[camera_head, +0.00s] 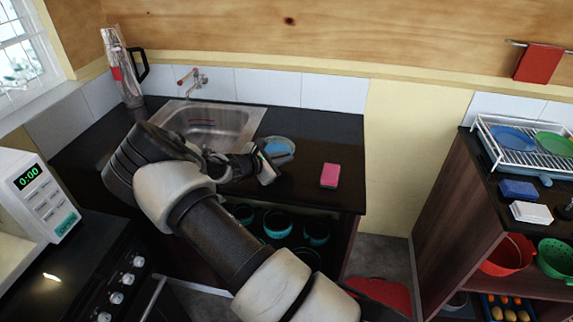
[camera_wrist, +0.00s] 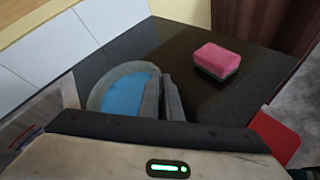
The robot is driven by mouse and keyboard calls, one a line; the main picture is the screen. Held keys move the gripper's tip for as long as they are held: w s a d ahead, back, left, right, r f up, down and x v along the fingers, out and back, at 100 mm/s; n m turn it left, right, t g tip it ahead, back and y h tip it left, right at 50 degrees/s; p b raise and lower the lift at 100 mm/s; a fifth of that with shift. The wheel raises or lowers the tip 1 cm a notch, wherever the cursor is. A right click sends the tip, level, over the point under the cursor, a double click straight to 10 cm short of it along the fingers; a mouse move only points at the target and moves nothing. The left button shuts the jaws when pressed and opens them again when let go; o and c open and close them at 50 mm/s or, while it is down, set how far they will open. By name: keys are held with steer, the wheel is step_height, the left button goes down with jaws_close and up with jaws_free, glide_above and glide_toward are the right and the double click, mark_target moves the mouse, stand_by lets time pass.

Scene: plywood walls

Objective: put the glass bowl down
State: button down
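The glass bowl (camera_head: 279,147) is clear with a blue patch inside. It is at the dark counter, right of the sink, and also shows in the wrist view (camera_wrist: 101,91). My gripper (camera_head: 266,166) reaches the bowl's near side. In the wrist view my gripper's two grey fingers (camera_wrist: 163,88) are close together at the bowl's right rim, one over the inside and one outside, pinching its wall. The bowl looks about level. I cannot tell whether its base touches the counter.
A pink sponge (camera_head: 329,175) lies on the counter (camera_head: 310,200) to the right of the bowl, with bare counter between. The sink (camera_head: 215,118) is left of the bowl. Tiled wall (camera_head: 270,88) stands behind. Dark pots (camera_head: 278,223) sit on a shelf below.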

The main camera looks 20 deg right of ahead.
steer(key=shift+f, duration=2)
steer(key=shift+f, duration=0.15)
steer(key=c, duration=2.4)
jaws_free()
steer(key=shift+f, duration=0.15)
steer(key=o, duration=0.5)
steer(key=shift+c, duration=0.2)
